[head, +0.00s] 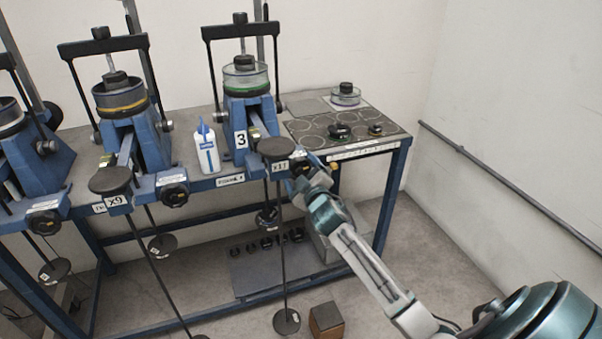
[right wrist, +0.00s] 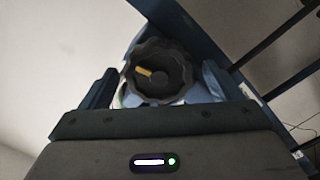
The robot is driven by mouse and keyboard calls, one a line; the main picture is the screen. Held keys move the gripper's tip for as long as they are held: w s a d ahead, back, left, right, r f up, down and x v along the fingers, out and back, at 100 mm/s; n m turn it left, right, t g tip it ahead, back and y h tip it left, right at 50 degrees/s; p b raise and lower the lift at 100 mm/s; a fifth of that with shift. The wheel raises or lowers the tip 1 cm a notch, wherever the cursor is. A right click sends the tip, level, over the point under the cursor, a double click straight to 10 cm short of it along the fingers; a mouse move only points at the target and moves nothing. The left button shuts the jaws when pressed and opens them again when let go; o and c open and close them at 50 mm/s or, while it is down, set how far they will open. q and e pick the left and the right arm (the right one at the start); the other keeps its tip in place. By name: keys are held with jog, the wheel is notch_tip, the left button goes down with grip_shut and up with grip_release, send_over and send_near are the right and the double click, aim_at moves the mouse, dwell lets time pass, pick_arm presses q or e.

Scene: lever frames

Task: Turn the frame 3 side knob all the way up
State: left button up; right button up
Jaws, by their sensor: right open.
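Frame 3 (head: 236,115) is the blue lever frame with a "3" plate, in the middle of the head view. Its black side knob (head: 299,165) is at the front of the bench, partly hidden by my right gripper (head: 312,178). In the right wrist view the ribbed round knob (right wrist: 172,88) faces the camera, with a yellow mark from its centre toward the left. My right gripper (right wrist: 160,84) is open, with one finger on each side of the knob. I cannot tell whether the fingers touch it. My left gripper is not in view.
Another blue frame (head: 147,150) with its own knob (head: 174,194) stands to the left. A white bottle (head: 207,150) is between them. A long hanging rod (head: 281,240) is just left of my right gripper. A tray of black weights (head: 320,128) is at the bench's right.

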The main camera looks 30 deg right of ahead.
jog(key=shift+s+f, duration=0.1)
jog(key=shift+s, duration=0.1)
pick_arm(q)
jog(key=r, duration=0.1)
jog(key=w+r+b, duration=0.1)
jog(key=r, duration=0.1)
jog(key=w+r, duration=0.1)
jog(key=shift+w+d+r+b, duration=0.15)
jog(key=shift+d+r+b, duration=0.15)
jog(key=shift+b, duration=0.05)
pick_arm(e)
jog(key=v, duration=1)
jog(key=shift+s, duration=0.25)
